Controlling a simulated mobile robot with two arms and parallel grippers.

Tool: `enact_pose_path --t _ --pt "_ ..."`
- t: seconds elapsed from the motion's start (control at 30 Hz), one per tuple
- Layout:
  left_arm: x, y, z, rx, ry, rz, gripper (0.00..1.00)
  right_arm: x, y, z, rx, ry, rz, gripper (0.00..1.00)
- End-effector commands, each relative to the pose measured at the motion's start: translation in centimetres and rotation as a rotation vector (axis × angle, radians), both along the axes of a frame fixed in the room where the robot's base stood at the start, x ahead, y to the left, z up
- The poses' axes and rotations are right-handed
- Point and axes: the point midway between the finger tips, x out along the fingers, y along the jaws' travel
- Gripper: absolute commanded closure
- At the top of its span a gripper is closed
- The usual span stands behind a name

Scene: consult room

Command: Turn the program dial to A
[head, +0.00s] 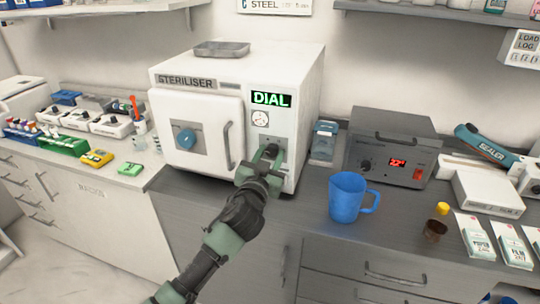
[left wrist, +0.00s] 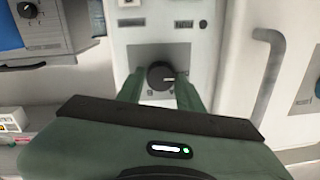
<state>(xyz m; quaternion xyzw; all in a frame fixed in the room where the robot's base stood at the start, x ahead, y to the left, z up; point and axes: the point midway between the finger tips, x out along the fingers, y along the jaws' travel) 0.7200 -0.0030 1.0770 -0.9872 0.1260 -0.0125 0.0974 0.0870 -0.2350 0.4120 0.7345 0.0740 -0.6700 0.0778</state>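The white steriliser (head: 308,95) stands on the counter, with a green-lit DIAL display (head: 271,99) and a round gauge (head: 260,118) on its right front panel. In the left wrist view the program dial (left wrist: 160,75) is a dark round knob with a pale pointer mark toward the picture's right. Letters around it are too small to read. My left gripper (head: 266,157) is at the panel below the gauge and hides the dial in the head view. Its two green fingers (left wrist: 159,88) are open, one either side of the dial; contact cannot be told. My right gripper is not in view.
The steriliser's door handle (head: 228,145) sits left of my left gripper and shows close by in the wrist view (left wrist: 268,75). A blue mug (head: 345,198) and a grey device with a red display (head: 415,150) stand to the right. A metal tray (head: 221,48) lies on top.

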Motion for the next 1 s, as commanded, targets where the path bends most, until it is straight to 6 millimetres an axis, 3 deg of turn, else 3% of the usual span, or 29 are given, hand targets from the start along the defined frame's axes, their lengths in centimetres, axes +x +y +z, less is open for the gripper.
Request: enact_pose_path --t 0.03,0.1,0.57,1.0 --pt "-0.01 0.00 -0.01 0.000 0.000 0.000 0.81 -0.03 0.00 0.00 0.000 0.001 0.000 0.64" --pt "-0.02 0.01 -0.01 0.000 0.000 0.000 1.00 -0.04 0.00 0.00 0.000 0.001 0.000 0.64" --pt "-0.03 0.01 -0.12 0.090 -0.028 0.000 1.00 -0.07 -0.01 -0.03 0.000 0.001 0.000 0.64" --pt "-0.04 0.01 -0.25 0.448 -0.143 0.001 1.00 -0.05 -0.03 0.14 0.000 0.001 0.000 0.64"
